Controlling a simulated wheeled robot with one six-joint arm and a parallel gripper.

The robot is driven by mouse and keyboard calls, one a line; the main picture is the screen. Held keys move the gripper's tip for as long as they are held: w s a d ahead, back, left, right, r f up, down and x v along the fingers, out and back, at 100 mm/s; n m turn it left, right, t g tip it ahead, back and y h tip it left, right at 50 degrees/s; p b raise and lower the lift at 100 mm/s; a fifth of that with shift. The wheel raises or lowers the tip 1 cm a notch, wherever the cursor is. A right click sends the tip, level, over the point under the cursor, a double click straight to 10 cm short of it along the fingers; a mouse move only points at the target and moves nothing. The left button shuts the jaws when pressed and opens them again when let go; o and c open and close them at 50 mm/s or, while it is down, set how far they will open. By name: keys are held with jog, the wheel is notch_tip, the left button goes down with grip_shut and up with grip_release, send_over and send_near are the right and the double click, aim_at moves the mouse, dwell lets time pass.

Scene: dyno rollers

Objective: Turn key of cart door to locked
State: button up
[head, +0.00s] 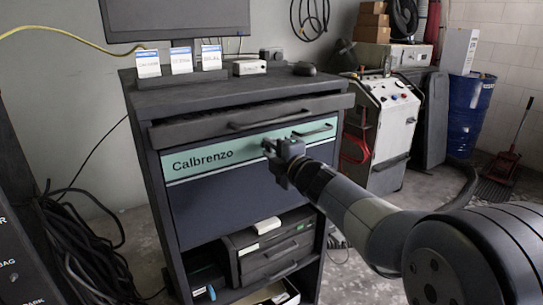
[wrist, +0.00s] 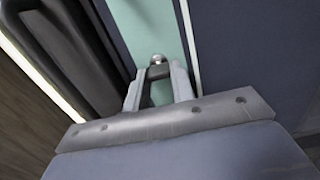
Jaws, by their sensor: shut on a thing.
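The cart (head: 145,125) is a dark cabinet with a teal band (head: 215,150) marked Calbrenzo on its front. The cart door (head: 225,200) is the dark blue panel that carries this band, and it looks closed. My gripper (head: 268,147) is at the teal band, right of the lettering. In the wrist view its fingers (wrist: 157,75) are closed around a small dark key (wrist: 158,71) in front of a round silver lock (wrist: 158,59). The fingers hide much of the key, so I cannot tell its exact turn angle.
A drawer with a handle (head: 270,118) juts out just above the band. A door handle (head: 312,131) is right of my gripper. A monitor (head: 165,18) and label cards stand on top.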

dwell(0.4)
jog(key=o, duration=1)
jog(key=v, duration=1)
jog(key=shift+s+d+p, duration=0.25)
jog(key=shift+s+p, duration=0.1)
jog(key=shift+p, duration=0.05)
jog(key=x, duration=1.1)
jog(key=shift+b, duration=0.35)
